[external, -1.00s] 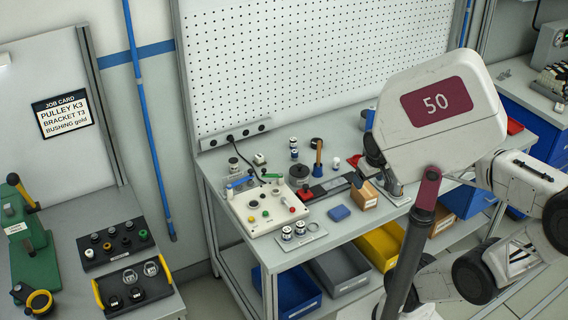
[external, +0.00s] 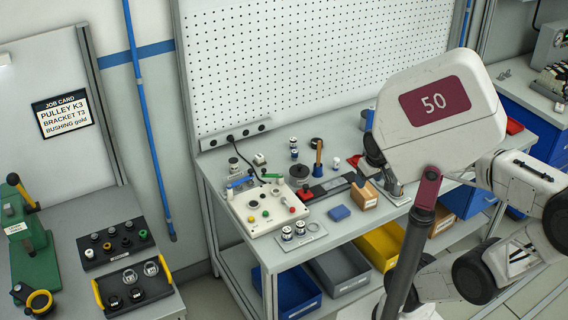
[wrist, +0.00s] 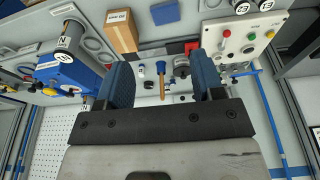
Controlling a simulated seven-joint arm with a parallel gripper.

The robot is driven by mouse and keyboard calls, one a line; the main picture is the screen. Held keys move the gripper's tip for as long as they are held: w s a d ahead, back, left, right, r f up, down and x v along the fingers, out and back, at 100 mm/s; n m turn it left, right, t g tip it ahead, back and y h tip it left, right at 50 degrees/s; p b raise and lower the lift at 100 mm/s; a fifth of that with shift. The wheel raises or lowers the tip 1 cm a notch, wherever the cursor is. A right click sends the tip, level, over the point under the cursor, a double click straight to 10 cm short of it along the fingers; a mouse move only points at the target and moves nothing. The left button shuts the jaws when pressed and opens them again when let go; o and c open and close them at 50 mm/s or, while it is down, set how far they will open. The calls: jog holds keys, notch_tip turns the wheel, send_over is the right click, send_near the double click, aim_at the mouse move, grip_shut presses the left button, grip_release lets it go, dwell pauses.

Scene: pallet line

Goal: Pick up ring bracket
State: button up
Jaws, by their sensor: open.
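My gripper (wrist: 163,78) shows in the wrist view with its two blue-padded fingers wide apart and nothing between them. In the external view my arm's large white link hides most of it over the right part of the bench. I cannot surely tell which item is the ring bracket. Two pale ring-shaped parts, one (external: 151,268) and another (external: 130,276), lie in a black tray with yellow handles (external: 97,294) on the left table, far from my gripper. Round outlines (wrist: 65,12) also show on a plate at the wrist view's upper left.
The bench holds a control box (external: 265,210), a cardboard box (external: 364,196), a blue block (external: 339,212) and a wooden-handled tool (external: 318,152). A blue machine (wrist: 72,72) stands beside the left finger. Bins (external: 340,270) sit below the bench. A perforated board (external: 310,60) rises behind it.

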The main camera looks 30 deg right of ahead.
jog(key=shift+w, duration=0.1)
jog(key=w+a+r+n+g, duration=0.15)
jog(key=w+a+n, duration=0.55)
jog(key=w+a, duration=1.3)
jog(key=w+a+f+n, duration=0.2)
jog(key=w+a, duration=0.1)
jog(key=a, duration=0.6)
jog(key=w+a+f+n, duration=0.3)
jog(key=w+a, duration=0.1)
jog(key=a, duration=0.6)
jog(key=s+a+f+n, duration=0.1)
jog(key=a+f, duration=0.3)
jog(key=a, duration=0.6)
jog(key=s+a+f+n, duration=0.2)
jog(key=a+f, duration=0.3)
jog(key=a, duration=0.6)
jog(key=s+a+f+n+g, duration=0.1)
jog(key=a+f+n, duration=0.2)
jog(key=a, duration=0.7)
jog(key=shift+s+a+f, duration=0.15)
jog(key=shift+s+f, duration=0.05)
jog(key=shift+f, duration=0.9)
jog(key=shift+s+a+f, duration=0.1)
jog(key=shift+a+f, duration=0.1)
jog(key=shift+a, duration=0.2)
jog(key=shift+f, duration=0.1)
